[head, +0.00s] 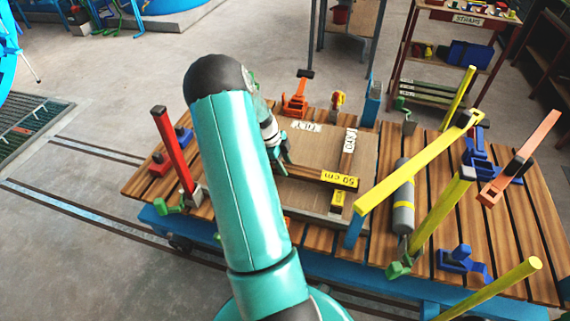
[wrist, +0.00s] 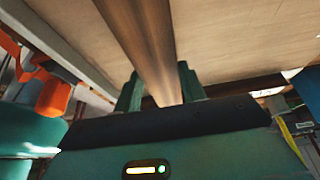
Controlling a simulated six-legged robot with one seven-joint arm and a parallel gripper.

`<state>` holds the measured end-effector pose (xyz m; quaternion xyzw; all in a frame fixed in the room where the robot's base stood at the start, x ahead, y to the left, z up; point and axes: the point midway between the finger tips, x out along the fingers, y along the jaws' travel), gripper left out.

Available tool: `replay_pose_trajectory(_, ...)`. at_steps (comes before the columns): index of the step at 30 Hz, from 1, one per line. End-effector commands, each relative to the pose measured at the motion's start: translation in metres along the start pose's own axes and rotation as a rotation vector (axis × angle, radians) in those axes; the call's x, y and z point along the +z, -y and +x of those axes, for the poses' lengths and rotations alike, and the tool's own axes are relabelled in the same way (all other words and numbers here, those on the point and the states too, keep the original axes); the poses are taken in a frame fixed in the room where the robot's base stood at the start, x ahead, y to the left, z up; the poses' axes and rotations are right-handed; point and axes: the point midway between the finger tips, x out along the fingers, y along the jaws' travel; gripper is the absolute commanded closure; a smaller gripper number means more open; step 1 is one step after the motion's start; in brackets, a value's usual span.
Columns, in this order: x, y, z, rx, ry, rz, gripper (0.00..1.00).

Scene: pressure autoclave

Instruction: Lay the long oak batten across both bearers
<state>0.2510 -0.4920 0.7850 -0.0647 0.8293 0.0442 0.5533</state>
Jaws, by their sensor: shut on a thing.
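My gripper (wrist: 160,90) is shut on a long brown wooden batten (wrist: 147,40), with one dark green finger on each side of it. In the wrist view the batten runs from between the fingers to the top edge. In the head view my gripper (head: 282,154) is over the left part of a light brown board, partly hidden by my arm. A brown wooden bar (head: 311,173) with a yellow "50 cm" label stretches right from beside my gripper; I cannot tell whether it is the held batten. I cannot clearly make out the bearers.
The board (head: 318,152) lies on a slatted wooden trolley (head: 135,183). An orange clamp (head: 295,98) stands behind it and a red post (head: 174,150) to the left. Yellow bars (head: 415,165), a grey cylinder (head: 403,200) and blue clamps (head: 478,150) crowd the right.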

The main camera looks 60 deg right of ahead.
Motion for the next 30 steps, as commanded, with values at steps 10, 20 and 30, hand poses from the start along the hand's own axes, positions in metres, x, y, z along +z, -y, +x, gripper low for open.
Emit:
replay_pose_trajectory(10,0.0,0.0,0.003,-0.001,0.001,0.0,0.97)
replay_pose_trajectory(20,0.0,0.0,0.003,-0.001,0.001,0.0,0.38)
replay_pose_trajectory(30,0.0,0.001,-0.022,-0.005,0.003,0.0,0.38)
